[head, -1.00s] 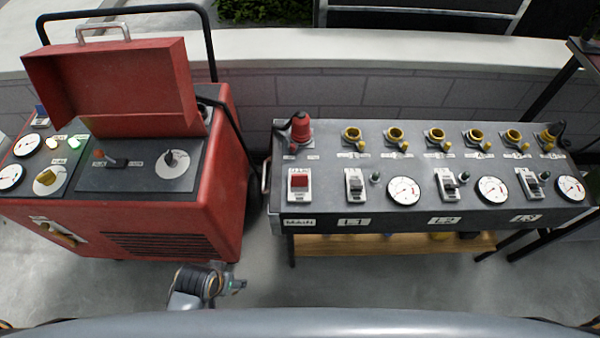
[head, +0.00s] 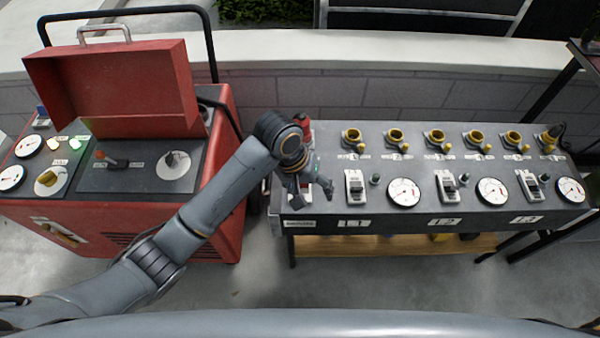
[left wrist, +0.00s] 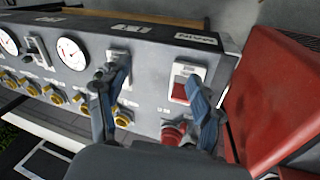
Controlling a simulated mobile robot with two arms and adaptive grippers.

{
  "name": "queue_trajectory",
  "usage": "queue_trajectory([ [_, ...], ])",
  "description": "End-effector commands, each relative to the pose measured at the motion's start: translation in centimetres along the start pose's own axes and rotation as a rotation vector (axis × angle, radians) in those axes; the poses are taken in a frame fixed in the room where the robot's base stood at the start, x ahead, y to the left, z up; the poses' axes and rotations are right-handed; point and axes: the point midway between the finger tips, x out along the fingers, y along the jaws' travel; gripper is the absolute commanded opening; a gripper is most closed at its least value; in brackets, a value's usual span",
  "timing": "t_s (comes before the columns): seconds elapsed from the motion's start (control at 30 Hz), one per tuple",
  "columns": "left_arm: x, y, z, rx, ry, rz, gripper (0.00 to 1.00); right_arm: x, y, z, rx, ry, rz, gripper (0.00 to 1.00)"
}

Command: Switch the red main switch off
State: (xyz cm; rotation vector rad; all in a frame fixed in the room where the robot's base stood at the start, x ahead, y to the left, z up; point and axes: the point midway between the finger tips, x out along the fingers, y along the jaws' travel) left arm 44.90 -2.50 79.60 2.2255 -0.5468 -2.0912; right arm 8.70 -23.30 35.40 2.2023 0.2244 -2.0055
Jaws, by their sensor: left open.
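The red main switch (left wrist: 180,90) sits in a pale plate at the MAIN end of the grey panel (head: 375,215). In the left wrist view it lies between the fingers, close to the right-hand one, which covers part of its edge. In the head view my left gripper (head: 309,190) hangs over the switch and mostly hides it. The gripper (left wrist: 158,80) is open and empty, fingers pointing down toward the panel. I cannot tell whether a finger touches the switch. My right gripper is not in view.
A red plug (left wrist: 172,134) stands behind the switch. Black switches (head: 355,186), dials (head: 403,192) and yellow sockets (head: 396,136) line the panel to the right. A red machine (head: 220,215) with a raised lid (head: 120,88) stands left, under my arm.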

Motion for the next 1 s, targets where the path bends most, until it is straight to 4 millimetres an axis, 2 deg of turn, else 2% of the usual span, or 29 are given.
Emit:
queue_trajectory([
  [0.03, -0.9, -0.1, -1.9, -0.013, -0.014, -0.045, 0.66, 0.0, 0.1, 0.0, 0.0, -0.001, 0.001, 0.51],
  [0.2, -3.4, -1.2, -6.0, -0.111, -0.058, -0.175, 0.66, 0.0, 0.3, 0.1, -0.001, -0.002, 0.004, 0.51],
  [0.33, -5.3, -2.2, -8.1, -0.183, -0.062, -0.246, 0.66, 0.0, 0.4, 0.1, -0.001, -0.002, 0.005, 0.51],
  [0.5, -6.0, -2.9, -9.0, -0.224, -0.064, -0.281, 0.66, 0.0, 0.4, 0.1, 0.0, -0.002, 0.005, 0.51],
  [0.67, -4.4, -3.4, -8.8, -0.227, -0.066, -0.282, 0.66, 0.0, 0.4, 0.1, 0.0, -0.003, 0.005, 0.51],
  [1.0, 2.4, -5.3, -8.1, -0.226, -0.066, -0.282, 0.66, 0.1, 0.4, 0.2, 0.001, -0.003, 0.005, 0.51],
])
